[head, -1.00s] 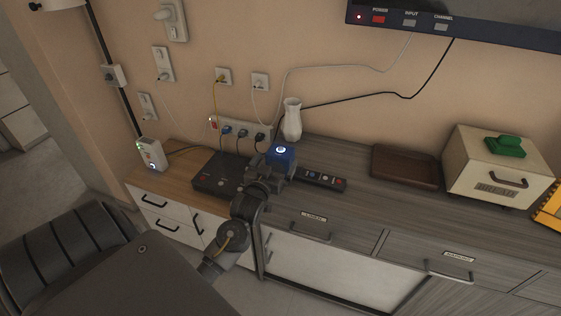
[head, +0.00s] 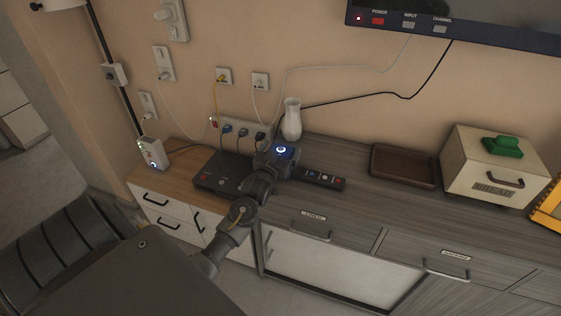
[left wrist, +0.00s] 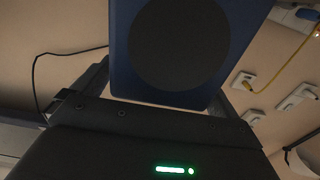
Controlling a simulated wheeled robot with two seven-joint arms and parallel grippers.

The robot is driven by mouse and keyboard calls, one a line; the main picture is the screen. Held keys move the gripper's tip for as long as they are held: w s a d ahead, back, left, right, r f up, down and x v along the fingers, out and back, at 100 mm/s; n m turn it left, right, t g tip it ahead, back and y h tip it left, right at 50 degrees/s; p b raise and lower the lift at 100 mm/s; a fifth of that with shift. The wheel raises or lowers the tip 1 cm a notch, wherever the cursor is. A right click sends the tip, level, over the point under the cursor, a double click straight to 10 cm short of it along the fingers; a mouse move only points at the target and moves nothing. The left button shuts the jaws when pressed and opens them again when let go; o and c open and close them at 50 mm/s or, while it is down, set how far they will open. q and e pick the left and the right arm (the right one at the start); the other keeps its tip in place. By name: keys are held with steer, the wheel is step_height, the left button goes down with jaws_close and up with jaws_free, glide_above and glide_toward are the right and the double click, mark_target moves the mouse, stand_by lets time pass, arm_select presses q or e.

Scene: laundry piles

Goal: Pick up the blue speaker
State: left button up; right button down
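The blue speaker (head: 281,150) stands on the cabinet top with a glowing ring on its top face. In the left wrist view it is a blue box (left wrist: 122,75) with a round dark grille. My left gripper (head: 279,155) reaches over it in the head view and hides most of it. In the left wrist view the fingers of my left gripper (left wrist: 163,88) are spread wide, one along each side of the speaker's near end. A gap shows between the speaker and the palm. Firm contact cannot be made out. My right gripper is not in view.
A remote (head: 325,179) lies close right of the speaker, and a white vase (head: 292,120) stands behind it. A black router box (head: 220,176) with cables is to the left. A brown tray (head: 403,166) and a cream box (head: 487,175) are farther right.

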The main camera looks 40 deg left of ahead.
arm_select(q)
steer(key=c, duration=1)
steer(key=shift+c, duration=0.2)
steer(key=shift+r, duration=0.1)
steer(key=shift+r, duration=0.65)
steer(key=s+r+b, duration=0.1)
steer(key=s+r, duration=1)
steer(key=s, duration=0.3)
steer(key=shift+d+r, duration=0.2)
